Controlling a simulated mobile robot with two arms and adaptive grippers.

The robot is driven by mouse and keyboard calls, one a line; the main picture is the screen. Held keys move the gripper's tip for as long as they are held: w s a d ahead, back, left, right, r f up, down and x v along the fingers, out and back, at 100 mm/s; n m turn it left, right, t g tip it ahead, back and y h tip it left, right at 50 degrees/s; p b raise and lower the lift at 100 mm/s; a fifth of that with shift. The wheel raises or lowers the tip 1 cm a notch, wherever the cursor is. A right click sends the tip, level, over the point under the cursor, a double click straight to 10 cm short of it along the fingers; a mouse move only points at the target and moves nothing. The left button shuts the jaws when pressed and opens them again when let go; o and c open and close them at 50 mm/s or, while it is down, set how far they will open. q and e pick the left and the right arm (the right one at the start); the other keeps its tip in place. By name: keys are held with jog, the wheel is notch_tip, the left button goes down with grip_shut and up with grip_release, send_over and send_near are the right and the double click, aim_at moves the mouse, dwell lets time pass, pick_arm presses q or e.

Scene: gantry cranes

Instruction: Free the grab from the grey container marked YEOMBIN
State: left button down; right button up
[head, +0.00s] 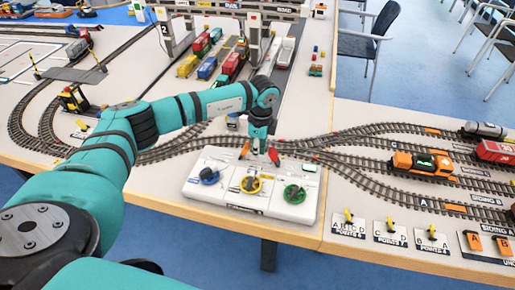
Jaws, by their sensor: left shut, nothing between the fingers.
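My left gripper (263,149) comes in from the left, points down and is shut and empty above the back edge of a white control panel (225,200). The panel carries a blue wheel (209,176), a yellow wheel (251,185) and a green wheel (294,194). The gantry crane (254,45) stands behind, partly hidden by my arm. A pale grey container (286,52) lies right of the crane's near leg; its marking is too small to read, so I cannot tell if it is YEOMBIN. I cannot make out the grab. My right gripper is not in view.
An orange locomotive (421,163) and wagons stand on the branching tracks at right. Yellow point levers (390,226) stand on the front right table. Coloured containers (207,68) lie under the crane. Blue chairs (370,40) stand behind the table.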

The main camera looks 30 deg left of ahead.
aim_at(246, 147)
pick_arm(q)
jog(key=shift+s+a+r+h, duration=0.15)
jog(key=shift+a+r+h, duration=0.15)
jog(key=shift+h, duration=0.2)
jog(key=shift+s+a+r+t+h, duration=0.15)
jog(key=shift+a+r+t+h, duration=0.05)
jog(key=shift+a+h, duration=0.3)
jog(key=shift+s+a+r+t+h, duration=0.1)
jog(key=shift+a+r+t+h, duration=0.1)
jog(key=shift+a+h, duration=0.25)
jog(key=h, duration=0.1)
jog(key=a+h, duration=0.1)
jog(key=a+t+h, duration=0.1)
jog(key=shift+s+a+r, duration=0.15)
jog(key=shift+s+r, duration=0.15)
jog(key=shift+s, duration=0.05)
jog(key=shift+a+r+h, duration=0.1)
jog(key=shift+h, duration=0.35)
jog(key=shift+r, duration=0.1)
jog(key=shift+r+p, duration=0.75)
jog(key=shift+p, duration=0.3)
